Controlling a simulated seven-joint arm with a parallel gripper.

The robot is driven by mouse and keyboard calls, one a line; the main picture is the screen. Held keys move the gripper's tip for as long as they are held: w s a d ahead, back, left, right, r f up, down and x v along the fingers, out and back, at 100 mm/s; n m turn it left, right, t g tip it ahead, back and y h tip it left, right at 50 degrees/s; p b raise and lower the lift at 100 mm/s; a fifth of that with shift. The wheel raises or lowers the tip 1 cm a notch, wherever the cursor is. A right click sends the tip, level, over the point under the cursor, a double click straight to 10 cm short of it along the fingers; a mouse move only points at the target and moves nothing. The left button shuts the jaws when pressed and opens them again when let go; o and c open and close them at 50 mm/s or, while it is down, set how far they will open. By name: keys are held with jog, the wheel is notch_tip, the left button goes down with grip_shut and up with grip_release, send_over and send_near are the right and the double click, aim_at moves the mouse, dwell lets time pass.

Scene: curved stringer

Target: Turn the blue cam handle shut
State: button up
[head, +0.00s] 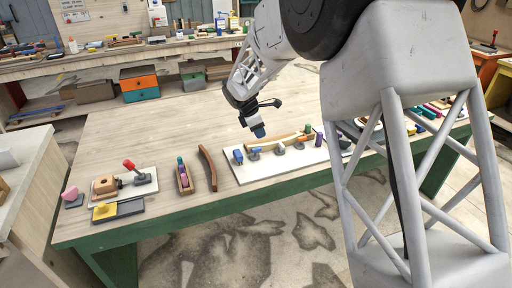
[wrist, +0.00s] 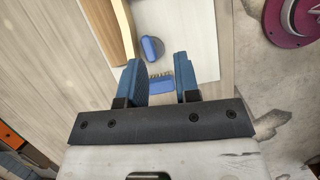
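A white board (head: 240,176) lies on the workbench, and its corner shows in the wrist view (wrist: 205,45). A blue handle (wrist: 152,48) on a grey round base sits on it beside a curved wooden strip (wrist: 118,28); it seems to be the blue piece (head: 254,151) in the head view. A second blue part (wrist: 160,82) with a ridged edge lies nearer, seen between my fingers; it seems to be the blue block (head: 238,157) at the board's left end. My gripper (wrist: 159,62) is open and empty. In the head view my gripper (head: 259,132) hangs above the board's left part.
Grey clamps (head: 280,149) and a purple cylinder (head: 318,138) stand further right along the board. A brown curved strip (head: 208,168), a narrow wooden tray (head: 184,178) and a red-handled clamp (head: 130,166) lie to the left. The bench behind the board is clear.

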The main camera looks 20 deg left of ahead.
jog(key=n, duration=0.1)
send_near(256, 148)
jog(key=f, duration=0.1)
jog(key=shift+w+d+f, duration=0.15)
jog(key=shift+w, duration=0.05)
jog(key=shift+f, duration=0.1)
jog(key=shift+x, duration=3.85)
jog(key=shift+w+d, duration=0.1)
grip_shut()
